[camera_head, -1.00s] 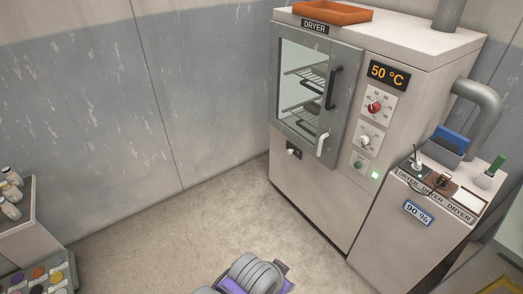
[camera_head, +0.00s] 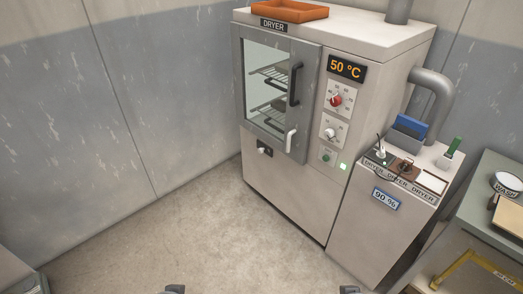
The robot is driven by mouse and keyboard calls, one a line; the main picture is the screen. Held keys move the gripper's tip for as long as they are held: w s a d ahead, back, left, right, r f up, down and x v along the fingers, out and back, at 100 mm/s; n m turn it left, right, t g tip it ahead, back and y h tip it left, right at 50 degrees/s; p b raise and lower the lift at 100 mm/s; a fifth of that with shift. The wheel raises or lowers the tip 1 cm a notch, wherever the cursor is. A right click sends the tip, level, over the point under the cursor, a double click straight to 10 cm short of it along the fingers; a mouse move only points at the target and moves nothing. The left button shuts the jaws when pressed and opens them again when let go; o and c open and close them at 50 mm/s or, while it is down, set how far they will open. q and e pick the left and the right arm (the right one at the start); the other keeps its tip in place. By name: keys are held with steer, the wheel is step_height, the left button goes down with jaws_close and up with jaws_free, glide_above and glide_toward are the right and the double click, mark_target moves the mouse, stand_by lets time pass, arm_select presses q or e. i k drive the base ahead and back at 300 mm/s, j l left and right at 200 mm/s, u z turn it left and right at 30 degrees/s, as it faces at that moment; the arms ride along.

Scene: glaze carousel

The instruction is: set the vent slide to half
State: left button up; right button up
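The dryer (camera_head: 290,195) is a pale cabinet with a shut glass door. Below its door, a small dark slot with a light knob (camera_head: 264,150) looks like the vent slide. The knob sits near the slot's left end, but the marks are too small to read. Two small dark tips at the bottom edge look like my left gripper (camera_head: 174,289) and my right gripper (camera_head: 349,289). Both are low and well apart from the dryer, mostly cut off by the frame, so their opening does not show.
The dryer display (camera_head: 346,67) reads 50 °C, above a red dial (camera_head: 336,99) and a white dial (camera_head: 329,133). A side cabinet (camera_head: 370,225) reading 90 % adjoins on the right. A grey table (camera_head: 490,225) stands far right. The floor before the dryer is clear.

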mark_target(263, 148)
steer(key=i+j+z, duration=0.45)
steer(key=i+j, duration=0.15)
steer(key=i, duration=0.15)
steer(key=i+j+z, duration=0.45)
steer(key=i+j, duration=0.2)
steer(key=j, duration=0.2)
